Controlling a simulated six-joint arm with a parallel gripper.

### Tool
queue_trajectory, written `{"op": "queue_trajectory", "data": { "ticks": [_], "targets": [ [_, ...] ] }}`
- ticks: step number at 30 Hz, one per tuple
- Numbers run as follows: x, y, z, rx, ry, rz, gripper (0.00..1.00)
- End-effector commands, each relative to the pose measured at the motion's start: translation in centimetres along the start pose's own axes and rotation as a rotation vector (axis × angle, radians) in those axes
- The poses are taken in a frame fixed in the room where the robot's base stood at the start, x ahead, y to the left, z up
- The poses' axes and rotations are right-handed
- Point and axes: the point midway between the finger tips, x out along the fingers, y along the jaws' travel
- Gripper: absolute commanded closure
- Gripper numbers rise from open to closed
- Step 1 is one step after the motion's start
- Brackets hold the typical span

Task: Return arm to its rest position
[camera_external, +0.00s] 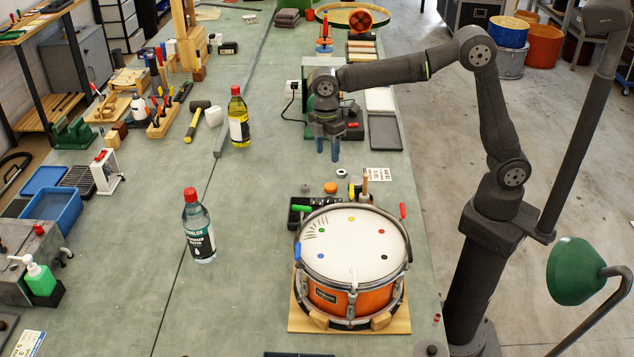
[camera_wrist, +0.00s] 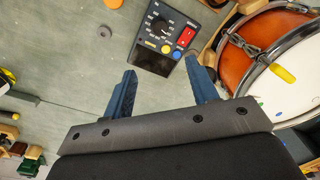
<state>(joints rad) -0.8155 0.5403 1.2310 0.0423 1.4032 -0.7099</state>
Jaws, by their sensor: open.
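My gripper (camera_external: 327,149) hangs over the bench behind the drum, its blue fingers pointing down. In the wrist view my gripper (camera_wrist: 165,90) shows its two blue fingers spread apart with nothing between them. The fingers are above the bench top and apart from the things on it. My arm reaches in from its column at the right side of the bench.
An orange snare drum (camera_external: 350,262) sits on a wooden board at the front. A black control box (camera_wrist: 160,38) lies beside it. A yellow bottle (camera_external: 238,118) and a clear bottle (camera_external: 198,228) stand left. A green lamp (camera_external: 576,271) is near my column.

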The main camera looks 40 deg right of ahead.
Motion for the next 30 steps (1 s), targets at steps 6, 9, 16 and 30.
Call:
{"op": "queue_trajectory", "data": {
  "ticks": [6, 9, 16, 30],
  "targets": [
    [2.0, 0.0, 0.0, 0.000, -0.003, -0.003, 0.47],
    [3.9, -0.1, 0.1, 0.000, -0.005, -0.004, 0.47],
    [8.6, -0.1, 0.1, 0.000, -0.004, -0.004, 0.47],
    [16.4, -0.1, 0.1, 0.000, -0.004, -0.003, 0.47]
  ]
}}
